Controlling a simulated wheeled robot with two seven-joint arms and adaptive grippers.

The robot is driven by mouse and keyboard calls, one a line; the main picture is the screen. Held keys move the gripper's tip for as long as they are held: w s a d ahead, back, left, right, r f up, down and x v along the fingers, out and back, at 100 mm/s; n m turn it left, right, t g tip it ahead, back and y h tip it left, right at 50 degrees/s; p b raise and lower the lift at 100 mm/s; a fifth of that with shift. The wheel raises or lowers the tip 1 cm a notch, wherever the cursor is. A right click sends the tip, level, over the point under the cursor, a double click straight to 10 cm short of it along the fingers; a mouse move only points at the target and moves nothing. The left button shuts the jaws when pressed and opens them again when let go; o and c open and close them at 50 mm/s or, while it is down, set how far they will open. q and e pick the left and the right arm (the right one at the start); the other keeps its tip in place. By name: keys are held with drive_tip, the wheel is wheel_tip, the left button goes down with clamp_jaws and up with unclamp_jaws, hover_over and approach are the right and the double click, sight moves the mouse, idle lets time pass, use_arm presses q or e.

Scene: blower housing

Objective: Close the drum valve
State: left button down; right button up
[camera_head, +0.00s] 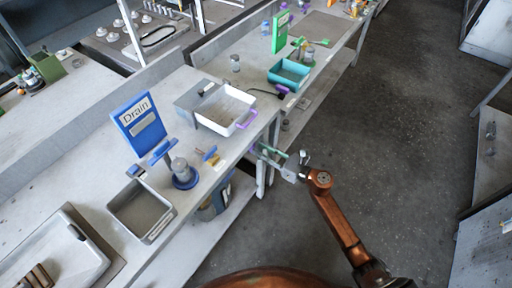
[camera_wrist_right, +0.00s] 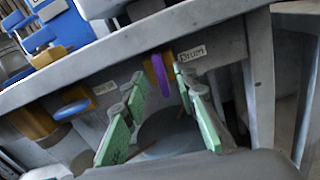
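The drum valve shows in the right wrist view as a purple, upright lever handle (camera_wrist_right: 160,76) on an orange-brown valve body under the bench edge. A label reading "DRUM" (camera_wrist_right: 191,54) is just right of it. My right gripper (camera_wrist_right: 158,84) is open, its green fingers on either side of the purple handle and apart from each other. I cannot tell whether a finger touches the handle. In the head view my right gripper (camera_head: 272,156) is at the bench's front edge, low down. My left gripper is not in view.
A second valve with a blue handle (camera_wrist_right: 72,110) is left of it under the same bench. On the bench (camera_head: 75,145) stand a blue "Drain" sign (camera_head: 138,124), a white tray (camera_head: 226,108) and a grey bin (camera_head: 141,211). The floor (camera_head: 410,130) right of the bench is clear.

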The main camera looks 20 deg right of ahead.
drive_tip(key=shift+x, duration=1.55)
drive_tip(key=shift+c, duration=0.3)
clamp_jaws()
drive_tip(key=shift+d, duration=0.1)
